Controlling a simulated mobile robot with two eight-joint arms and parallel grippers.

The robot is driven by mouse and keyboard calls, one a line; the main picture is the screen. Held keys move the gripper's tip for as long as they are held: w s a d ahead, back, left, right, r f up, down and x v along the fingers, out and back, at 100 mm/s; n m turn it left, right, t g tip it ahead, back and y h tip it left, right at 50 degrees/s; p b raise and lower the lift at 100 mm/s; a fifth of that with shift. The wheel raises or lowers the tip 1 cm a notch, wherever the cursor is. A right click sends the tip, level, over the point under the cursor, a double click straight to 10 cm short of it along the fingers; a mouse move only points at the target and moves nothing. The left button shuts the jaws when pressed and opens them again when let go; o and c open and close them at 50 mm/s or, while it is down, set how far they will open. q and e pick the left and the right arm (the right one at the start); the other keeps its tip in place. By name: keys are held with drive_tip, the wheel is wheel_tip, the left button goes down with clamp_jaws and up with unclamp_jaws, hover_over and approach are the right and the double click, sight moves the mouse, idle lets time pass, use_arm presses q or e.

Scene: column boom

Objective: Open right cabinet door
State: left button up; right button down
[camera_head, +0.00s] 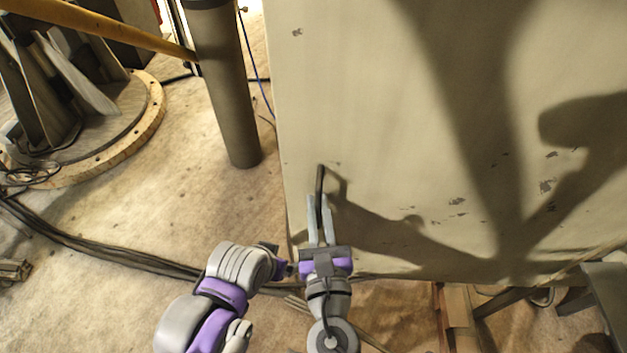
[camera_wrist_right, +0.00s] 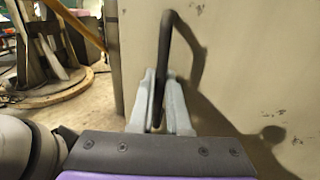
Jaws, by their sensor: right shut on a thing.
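A large cream cabinet panel (camera_head: 400,120), with scuffs and chipped paint, fills the right of the head view and also the wrist view (camera_wrist_right: 240,60). A dark bar handle (camera_head: 320,180) stands out from it near its left edge. My right gripper (camera_head: 319,205) is shut on this handle, with a pale finger on either side. In the right wrist view the handle (camera_wrist_right: 167,50) rises from between the fingertips (camera_wrist_right: 160,85) and bends over toward the panel. I cannot tell whether the door stands ajar. My left gripper is not in view.
A dark vertical post (camera_head: 226,100) stands on the floor left of the cabinet. Farther left is a round bolted base (camera_head: 145,110) under a yellow bar (camera_head: 110,32). Cables (camera_head: 90,247) cross the floor. Metal legs (camera_head: 500,303) show at the lower right.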

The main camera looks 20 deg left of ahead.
drive_tip(key=shift+v, duration=0.9)
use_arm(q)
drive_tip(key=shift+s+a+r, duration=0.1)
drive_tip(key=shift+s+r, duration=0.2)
use_arm(e)
drive_tip(key=shift+a+r, duration=0.1)
drive_tip(key=c, duration=0.9)
unclamp_jaws()
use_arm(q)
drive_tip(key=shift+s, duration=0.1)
use_arm(e)
drive_tip(key=shift+s, duration=0.1)
